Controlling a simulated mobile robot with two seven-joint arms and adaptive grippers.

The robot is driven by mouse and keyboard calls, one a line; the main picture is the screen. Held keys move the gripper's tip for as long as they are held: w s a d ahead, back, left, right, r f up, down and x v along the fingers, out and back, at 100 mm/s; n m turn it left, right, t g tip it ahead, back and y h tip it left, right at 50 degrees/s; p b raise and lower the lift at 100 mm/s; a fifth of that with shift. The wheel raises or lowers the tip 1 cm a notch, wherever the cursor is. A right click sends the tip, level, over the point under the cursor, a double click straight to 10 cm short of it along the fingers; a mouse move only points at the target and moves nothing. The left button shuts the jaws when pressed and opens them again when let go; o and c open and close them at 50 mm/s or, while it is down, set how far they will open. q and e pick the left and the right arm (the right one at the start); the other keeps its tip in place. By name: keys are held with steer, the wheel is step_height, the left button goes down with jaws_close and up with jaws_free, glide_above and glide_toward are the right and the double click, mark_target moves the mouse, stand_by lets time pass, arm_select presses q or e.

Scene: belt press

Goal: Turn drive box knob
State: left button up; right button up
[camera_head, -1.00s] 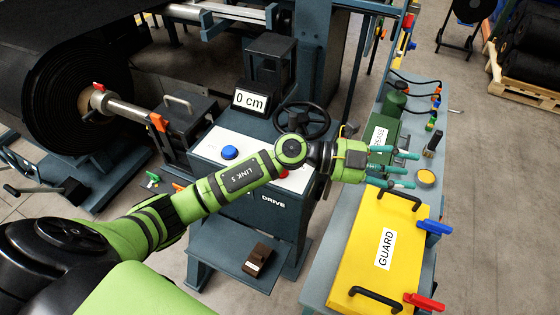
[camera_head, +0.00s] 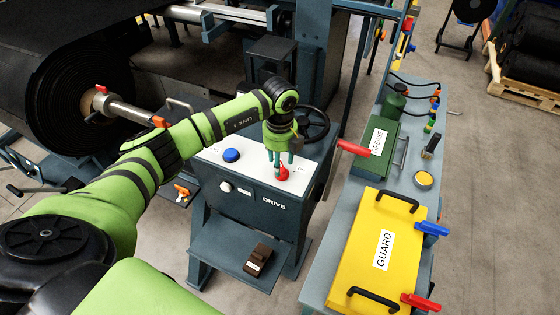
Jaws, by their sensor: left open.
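The drive box (camera_head: 258,196) stands in the middle, with a white top and a DRIVE label on its front. A red knob (camera_head: 282,174) sits on the right part of the top, partly hidden by the fingers. My left gripper (camera_head: 280,161) points down over this knob, with its teal fingers open at and around it. I cannot tell whether they touch it. A blue button (camera_head: 231,155) is on the top to the left, and a small white round knob (camera_head: 226,187) is on the front face. My right gripper is out of view.
A black handwheel (camera_head: 314,125) stands just right of my gripper. A bench at the right carries a yellow GUARD cover (camera_head: 380,250), a green GREASE box (camera_head: 377,140) and a red handle (camera_head: 352,147). A brown pedal (camera_head: 258,261) lies on the shelf below.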

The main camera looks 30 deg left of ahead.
arm_select(q)
steer(key=shift+f, duration=1.1)
jaws_close()
